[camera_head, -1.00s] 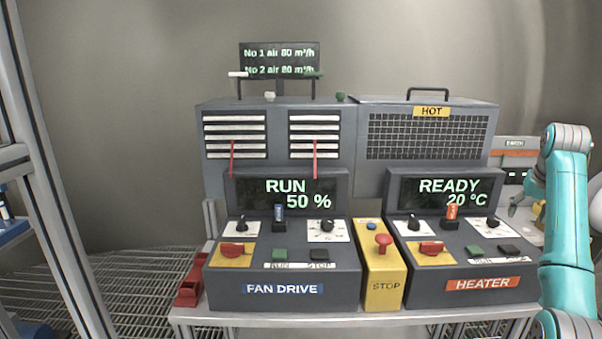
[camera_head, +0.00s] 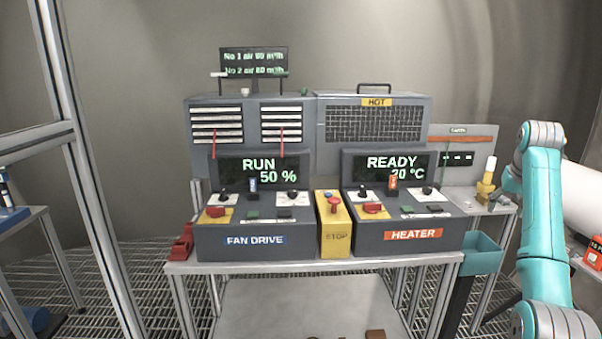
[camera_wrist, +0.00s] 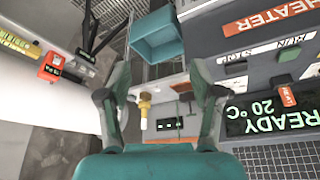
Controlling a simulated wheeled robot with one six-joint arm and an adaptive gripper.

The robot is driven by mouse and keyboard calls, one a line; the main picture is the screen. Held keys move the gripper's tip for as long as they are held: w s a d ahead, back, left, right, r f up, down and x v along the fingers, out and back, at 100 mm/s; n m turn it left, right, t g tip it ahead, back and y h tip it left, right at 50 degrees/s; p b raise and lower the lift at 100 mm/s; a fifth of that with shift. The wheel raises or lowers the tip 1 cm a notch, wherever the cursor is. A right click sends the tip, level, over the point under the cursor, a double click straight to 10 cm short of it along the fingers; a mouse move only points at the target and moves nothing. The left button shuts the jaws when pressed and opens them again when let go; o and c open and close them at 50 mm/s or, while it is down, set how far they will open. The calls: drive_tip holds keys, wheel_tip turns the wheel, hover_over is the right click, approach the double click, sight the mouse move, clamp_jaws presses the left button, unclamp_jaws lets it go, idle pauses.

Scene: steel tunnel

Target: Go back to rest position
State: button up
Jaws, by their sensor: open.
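My gripper (camera_wrist: 165,95) shows in the wrist view with its two fingers spread wide and nothing between them. In the head view my teal arm stands at the right edge, and the gripper itself cannot be made out there. The FAN DRIVE console (camera_head: 255,240) reads RUN 50 %. The HEATER console (camera_head: 412,235) reads READY 20 °C, and its display also shows upside down in the wrist view (camera_wrist: 262,112). A yellow STOP box (camera_head: 335,238) stands between the consoles. My gripper is apart from all of them.
A teal bin (camera_head: 482,252) stands right of the bench (camera_head: 320,264). Behind it is a grey panel with a yellow-and-white fitting (camera_head: 487,182). A white cylinder (camera_head: 585,200) lies at the far right. A metal frame post (camera_head: 85,180) stands at left. Open grating floor lies between.

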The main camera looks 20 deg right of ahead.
drive_tip(key=w+a+f+n+t, duration=0.1)
drive_tip(key=a+f, duration=0.3)
drive_tip(key=f, duration=0.5)
drive_tip(key=w+a+f, duration=0.2)
drive_tip(key=a+f, duration=0.2)
drive_tip(key=f, duration=0.5)
drive_tip(key=w+a+f+n+t, duration=0.1)
drive_tip(key=a+f, duration=0.4)
drive_tip(key=f, duration=0.4)
drive_tip(key=s+a+f+n+t, duration=0.1)
drive_tip(key=s+a+f, duration=0.4)
drive_tip(key=a+f, duration=0.4)
drive_tip(key=s+a+f+n+t, duration=0.1)
drive_tip(key=s+a+f+t, duration=0.1)
drive_tip(key=s+a+f, duration=0.55)
drive_tip(key=s+a+f+n+t, duration=0.2)
drive_tip(key=s+a+f+t, duration=0.15)
drive_tip(key=s+a, duration=1.55)
drive_tip(key=s+a+r+n+t+y, duration=0.1)
drive_tip(key=s+a+r, duration=0.2)
drive_tip(key=s+r, duration=0.6)
drive_tip(key=s+a+r+n+t+y, duration=0.1)
drive_tip(key=s+a+r+t, duration=0.1)
drive_tip(key=s+r, duration=0.7)
drive_tip(key=s+a, duration=0.1)
drive_tip(key=s, duration=0.2)
drive_tip(key=shift+s+r+y, duration=0.2)
drive_tip(key=shift+r+y, duration=0.05)
drive_tip(key=shift+y, duration=0.15)
